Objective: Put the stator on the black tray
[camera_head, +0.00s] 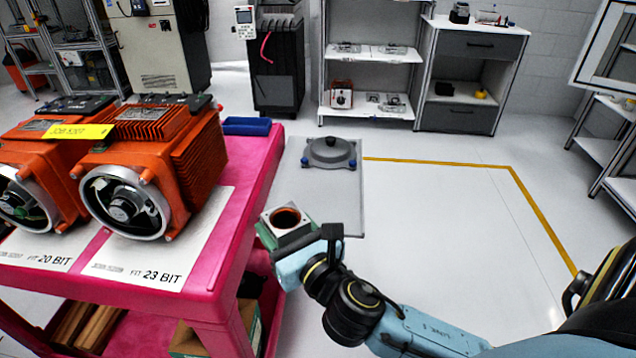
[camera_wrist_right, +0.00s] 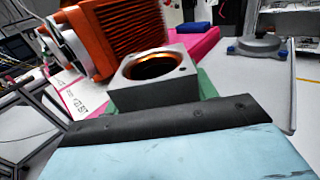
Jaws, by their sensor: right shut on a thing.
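The stator (camera_head: 287,219) is a square grey metal block with a round bore and a copper-coloured ring inside. My right gripper (camera_head: 300,242) is shut on it and holds it near the pink cart's right side, in front of the grey bench. In the right wrist view the stator (camera_wrist_right: 153,80) sits bore up, just beyond the dark edge of my gripper. Green surfaces show at its sides and below; I cannot tell what they belong to. The fingertips are mostly hidden. I cannot make out a black tray in either view. My left gripper is not in view.
The pink cart (camera_head: 235,215) carries two orange motors (camera_head: 150,165), paper labels and a blue item (camera_head: 246,126). White floor lies right.

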